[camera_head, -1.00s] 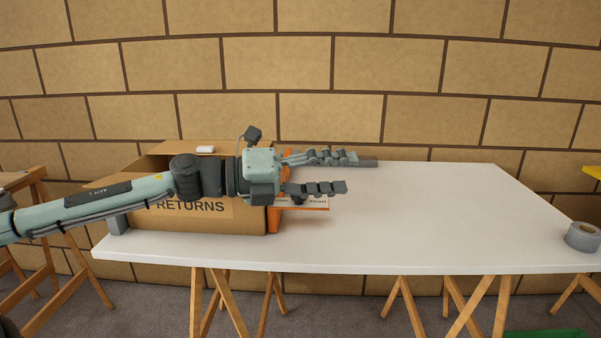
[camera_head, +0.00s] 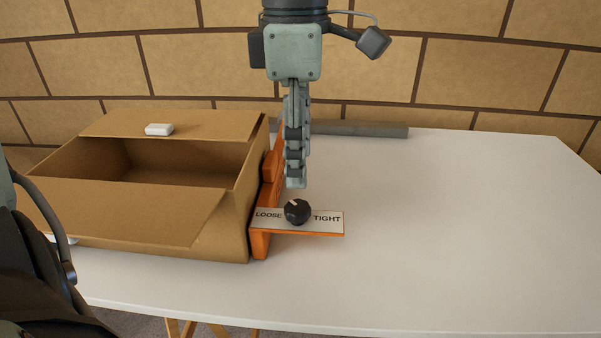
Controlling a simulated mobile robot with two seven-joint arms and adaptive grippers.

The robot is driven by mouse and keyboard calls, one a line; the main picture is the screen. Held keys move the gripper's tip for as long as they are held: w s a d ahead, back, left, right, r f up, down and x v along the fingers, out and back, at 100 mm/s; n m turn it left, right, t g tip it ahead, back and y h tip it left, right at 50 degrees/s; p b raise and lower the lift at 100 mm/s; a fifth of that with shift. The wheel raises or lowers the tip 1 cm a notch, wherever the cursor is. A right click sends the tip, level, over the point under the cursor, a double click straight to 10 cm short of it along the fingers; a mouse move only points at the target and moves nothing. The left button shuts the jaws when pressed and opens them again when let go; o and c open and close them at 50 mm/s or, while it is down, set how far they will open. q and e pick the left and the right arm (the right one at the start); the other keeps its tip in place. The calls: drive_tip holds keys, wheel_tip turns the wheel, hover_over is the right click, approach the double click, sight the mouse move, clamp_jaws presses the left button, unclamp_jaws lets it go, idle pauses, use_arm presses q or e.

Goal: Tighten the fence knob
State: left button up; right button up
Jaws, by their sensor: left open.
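The fence knob (camera_head: 298,213) is a round black knob with a white pointer mark that points up and slightly left. It sits on a white label plate (camera_head: 330,222) reading LOOSE on the left and TIGHT on the right. The plate is on the foot of the orange fence (camera_head: 259,243), which stands against the right side of the box. My left gripper (camera_head: 296,184) points down from the top, just above and behind the knob, apart from it in the picture. It is open and empty, its fingers overlapping edge-on. My right gripper is out of view.
An open cardboard box (camera_head: 150,225) stands left of the fence, with a small white block (camera_head: 159,129) on its back flap. A grey bar (camera_head: 365,131) lies at the back of the white table (camera_head: 460,230). The table's right side is clear.

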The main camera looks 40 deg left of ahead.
sight(297, 206)
use_arm(q)
drive_tip(key=shift+a+f, duration=0.15)
drive_tip(key=shift+a, duration=0.05)
wheel_tip(297, 206, down, 7)
drive_tip(key=shift+s+f, duration=0.1)
drive_tip(key=shift+f, duration=0.05)
drive_tip(key=c, duration=1.2)
